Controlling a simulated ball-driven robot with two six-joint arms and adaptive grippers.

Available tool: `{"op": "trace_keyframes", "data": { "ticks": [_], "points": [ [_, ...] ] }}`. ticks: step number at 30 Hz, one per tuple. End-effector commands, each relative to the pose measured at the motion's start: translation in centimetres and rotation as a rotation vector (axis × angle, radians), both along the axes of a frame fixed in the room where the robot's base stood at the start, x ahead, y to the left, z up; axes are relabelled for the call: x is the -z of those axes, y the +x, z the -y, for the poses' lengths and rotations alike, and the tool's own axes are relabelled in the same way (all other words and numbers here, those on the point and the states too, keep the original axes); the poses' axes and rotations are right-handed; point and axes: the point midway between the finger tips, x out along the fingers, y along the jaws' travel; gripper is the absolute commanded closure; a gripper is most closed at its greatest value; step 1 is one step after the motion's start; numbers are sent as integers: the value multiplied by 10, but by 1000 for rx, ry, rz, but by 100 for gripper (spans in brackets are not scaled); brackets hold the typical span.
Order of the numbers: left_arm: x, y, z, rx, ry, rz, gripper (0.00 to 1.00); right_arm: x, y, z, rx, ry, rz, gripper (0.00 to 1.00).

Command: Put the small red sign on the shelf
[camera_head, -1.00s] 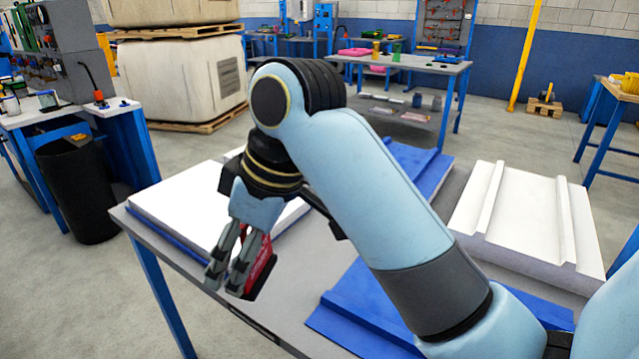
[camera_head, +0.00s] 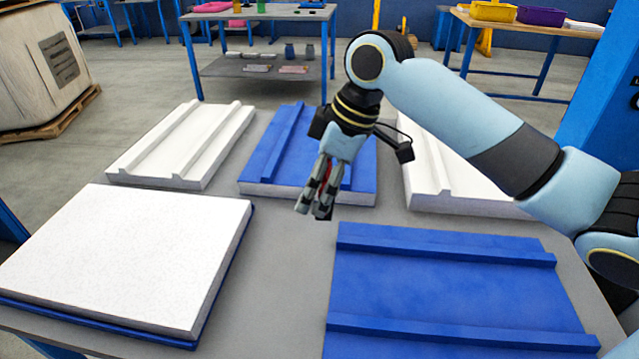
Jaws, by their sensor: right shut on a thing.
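My right gripper (camera_head: 315,207) hangs over the middle of the grey table, its fingers pointing down. It is shut on the small red sign (camera_head: 326,176), of which only a red sliver shows between and behind the fingers. The rest of the sign is hidden. A shelf (camera_head: 225,68) forms the lower level of a blue-legged table in the background, beyond the panels, and holds several small items. I cannot tell whether this is the task's shelf. My left gripper is not in view.
On the grey table (camera_head: 270,285) lie a white slab (camera_head: 125,255), a white ribbed panel (camera_head: 180,145), a blue panel (camera_head: 270,150) behind the gripper, another white panel (camera_head: 440,180) and a large blue panel (camera_head: 440,290). A wooden-topped table (camera_head: 520,32) with bins stands at back right.

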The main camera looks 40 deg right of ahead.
Motion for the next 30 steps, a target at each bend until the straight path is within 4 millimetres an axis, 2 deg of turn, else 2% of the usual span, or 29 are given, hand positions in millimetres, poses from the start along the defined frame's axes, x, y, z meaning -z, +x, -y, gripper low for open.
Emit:
{"op": "trace_keyframes", "data": {
  "ticks": [1, 6, 9, 11, 14, 21, 24, 30],
  "points": [
    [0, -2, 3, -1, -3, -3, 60, 1, 3, 26, -7, -9, -4, 56],
    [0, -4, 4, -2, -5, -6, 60, -5, 10, 85, -7, 11, 1, 56],
    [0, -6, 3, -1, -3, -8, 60, -11, 14, 104, 1, 22, 9, 56],
    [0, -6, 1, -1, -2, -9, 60, -11, 15, 107, 4, 26, 12, 56],
    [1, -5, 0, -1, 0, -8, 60, -4, 19, 96, 5, 36, 15, 56],
    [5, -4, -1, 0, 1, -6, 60, 31, 29, 36, 6, 39, 14, 56],
    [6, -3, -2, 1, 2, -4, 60, 43, 33, 16, 6, 36, 14, 56],
    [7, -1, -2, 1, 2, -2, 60, 55, 37, -2, 6, 29, 13, 56]
  ]
}}
